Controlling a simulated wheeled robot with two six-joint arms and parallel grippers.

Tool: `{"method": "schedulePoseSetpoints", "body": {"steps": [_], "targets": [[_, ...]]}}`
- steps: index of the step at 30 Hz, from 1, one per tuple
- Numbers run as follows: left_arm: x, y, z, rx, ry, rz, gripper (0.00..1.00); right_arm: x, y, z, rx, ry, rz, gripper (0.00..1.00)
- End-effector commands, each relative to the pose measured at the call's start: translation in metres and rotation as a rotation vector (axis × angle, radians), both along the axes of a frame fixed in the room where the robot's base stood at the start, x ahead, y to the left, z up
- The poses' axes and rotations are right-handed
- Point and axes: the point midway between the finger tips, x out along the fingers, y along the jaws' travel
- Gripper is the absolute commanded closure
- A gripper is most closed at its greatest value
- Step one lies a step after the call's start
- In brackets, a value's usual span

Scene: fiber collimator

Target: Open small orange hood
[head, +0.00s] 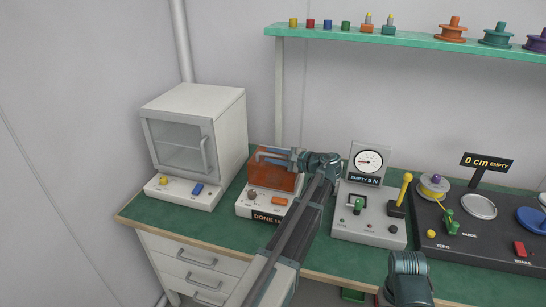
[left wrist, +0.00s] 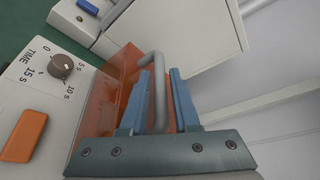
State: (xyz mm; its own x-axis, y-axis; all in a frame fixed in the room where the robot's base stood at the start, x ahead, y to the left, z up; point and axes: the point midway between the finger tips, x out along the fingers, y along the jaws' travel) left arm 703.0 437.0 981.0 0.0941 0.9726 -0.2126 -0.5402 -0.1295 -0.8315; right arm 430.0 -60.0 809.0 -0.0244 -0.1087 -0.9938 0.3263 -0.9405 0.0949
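The small orange hood (head: 284,180) is translucent and sits on the back part of a white box (head: 243,210) on the green table. In the left wrist view, the hood (left wrist: 100,105) carries a grey bar handle (left wrist: 157,75). My left gripper (head: 262,155) is at the top of the hood. In the left wrist view, its blue fingers (left wrist: 162,90) are apart, one on each side of the handle, with a gap visible beside it. The box front has a time knob (left wrist: 61,66) and an orange button (left wrist: 23,136).
A white oven-like cabinet (head: 196,130) stands to the left of the box. A gauge unit (head: 370,215) stands to the right, then a dark spool panel (head: 480,235). A green shelf (head: 400,39) with spools hangs above. Bare table shows in front of the box.

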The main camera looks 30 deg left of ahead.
Motion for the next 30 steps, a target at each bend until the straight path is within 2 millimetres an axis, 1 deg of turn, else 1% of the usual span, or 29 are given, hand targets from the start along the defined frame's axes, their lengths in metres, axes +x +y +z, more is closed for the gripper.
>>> {"method": "schedulePoseSetpoints", "body": {"steps": [2, 6, 7, 30], "targets": [[-0.0001, -0.0001, 0.0001, 0.000, 0.000, 0.000, 0.72, 0.0000, 0.0000, 0.0000, 0.000, 0.000, 0.000, 0.50], [-0.0001, -0.0001, 0.0000, 0.000, 0.000, 0.000, 0.97, 0.0000, 0.0000, 0.0000, 0.000, 0.000, 0.000, 0.50], [-0.0002, -0.0002, 0.0000, 0.000, 0.000, 0.000, 1.00, 0.0000, 0.0000, 0.0000, 0.000, 0.000, 0.000, 0.50], [-0.0005, -0.0004, -0.0002, -0.001, 0.000, 0.001, 1.00, 0.0000, 0.0000, 0.0000, 0.000, 0.000, 0.000, 0.50]]}}
